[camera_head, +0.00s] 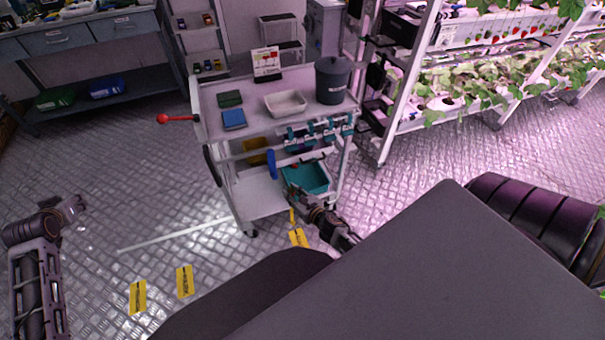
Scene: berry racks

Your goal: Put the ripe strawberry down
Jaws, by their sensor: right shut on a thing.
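My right gripper (294,194) reaches toward the front of the teal bin (312,180) on the cart's lower level. It is shut on the strawberry, but the fruit is too small and too covered by the gripper to make out clearly. I cannot tell whether the gripper is over the bin's rim or just in front of it. My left gripper (74,206) is at the far left, above bare floor and away from the cart. Its fingers are too small to tell open from shut.
The white cart (260,188) carries a pale tray (286,103), a dark bucket (332,80), a blue box (234,119) and a small sign (266,63) on top. Plant racks (470,92) stand at the right.

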